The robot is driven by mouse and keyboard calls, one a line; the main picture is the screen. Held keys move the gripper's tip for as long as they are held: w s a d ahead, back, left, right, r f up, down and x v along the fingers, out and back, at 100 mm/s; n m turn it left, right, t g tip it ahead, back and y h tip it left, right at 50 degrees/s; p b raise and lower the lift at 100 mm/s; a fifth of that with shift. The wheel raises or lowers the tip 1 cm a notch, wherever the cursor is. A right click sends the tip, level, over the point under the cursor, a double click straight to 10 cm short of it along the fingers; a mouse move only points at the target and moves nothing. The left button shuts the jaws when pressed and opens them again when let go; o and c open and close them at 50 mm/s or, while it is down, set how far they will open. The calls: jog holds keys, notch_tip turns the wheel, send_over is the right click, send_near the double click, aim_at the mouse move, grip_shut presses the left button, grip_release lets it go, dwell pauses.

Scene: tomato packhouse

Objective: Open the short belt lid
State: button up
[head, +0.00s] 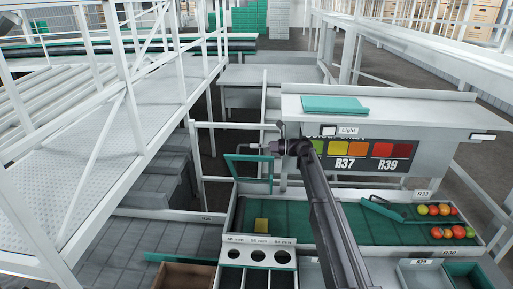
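A green-framed panel (249,157), perhaps the short belt lid, stands raised and slightly tilted above the left end of the green belt (300,226). I can see through its middle. My gripper (241,148) points left at its top edge. It touches or nearly touches that edge; I cannot tell which. The fingers are too small to show whether they are open or shut. My arm crosses in front of the belt's middle and hides part of it. A small yellow block (262,225) lies on the belt's left part.
Red, orange and yellow tomatoes (444,210) lie at the belt's right end near a green bar (382,209). A colour chart (385,158) hangs behind under a shelf with a green tray (335,103). A sizing plate (258,254) with round holes stands in front. A railed walkway (75,165) is left.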

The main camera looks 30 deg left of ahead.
jog(key=shift+o, duration=0.8)
jog(key=shift+a, duration=0.1)
